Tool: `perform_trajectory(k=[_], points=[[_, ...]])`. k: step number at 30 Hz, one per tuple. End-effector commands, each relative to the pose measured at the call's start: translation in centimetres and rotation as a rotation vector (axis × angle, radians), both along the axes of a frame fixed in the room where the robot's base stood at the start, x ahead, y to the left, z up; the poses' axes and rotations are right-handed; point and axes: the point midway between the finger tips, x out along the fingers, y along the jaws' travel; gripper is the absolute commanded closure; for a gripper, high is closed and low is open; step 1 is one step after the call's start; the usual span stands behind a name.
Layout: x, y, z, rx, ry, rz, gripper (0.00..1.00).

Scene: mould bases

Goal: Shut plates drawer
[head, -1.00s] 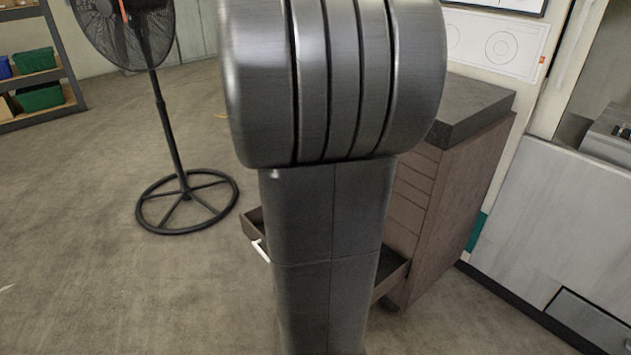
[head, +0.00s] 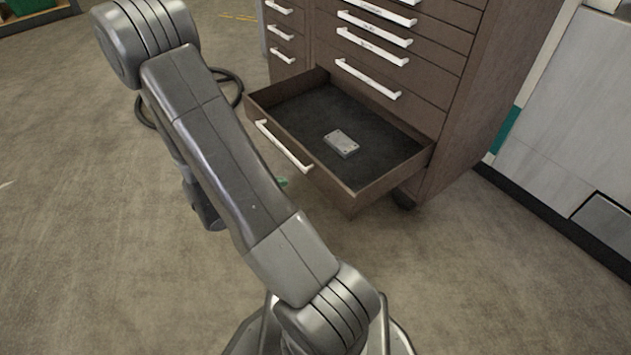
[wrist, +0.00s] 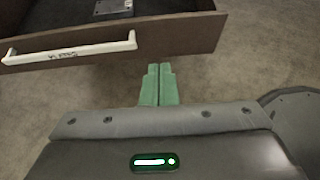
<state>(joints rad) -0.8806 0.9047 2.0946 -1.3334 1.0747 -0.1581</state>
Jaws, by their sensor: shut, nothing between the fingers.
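The plates drawer (head: 262,105) is the bottom drawer of a brown cabinet and stands pulled out, with a white handle (head: 283,146) on its front. A small grey metal block (head: 341,143) lies inside on the dark liner. In the wrist view the drawer front (wrist: 190,38) crosses the top, with its labelled white handle (wrist: 70,48) at the left. My gripper (wrist: 160,68) is shut and empty, its green fingers together just in front of the drawer front, right of the handle. I cannot tell whether they touch it. In the head view my arm hides most of the gripper.
The cabinet (head: 470,120) has several closed drawers with white handles above and to the left. A pale wall panel (head: 570,130) is at the right. Floor in front of the drawer is clear.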

Motion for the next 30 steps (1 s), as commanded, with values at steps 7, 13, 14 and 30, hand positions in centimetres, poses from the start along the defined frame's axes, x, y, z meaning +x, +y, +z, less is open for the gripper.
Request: perform_trajectory(k=[7,13,14,30], points=[[1.1,-1.2,-1.3,-0.003,0.002,0.003,1.0],[2.9,-3.3,-2.8,-0.003,0.002,0.001,1.0],[3.1,-3.6,-3.1,-0.003,0.002,0.001,1.0],[7.7,-8.5,-5.1,0.0,-0.001,0.002,1.0]])
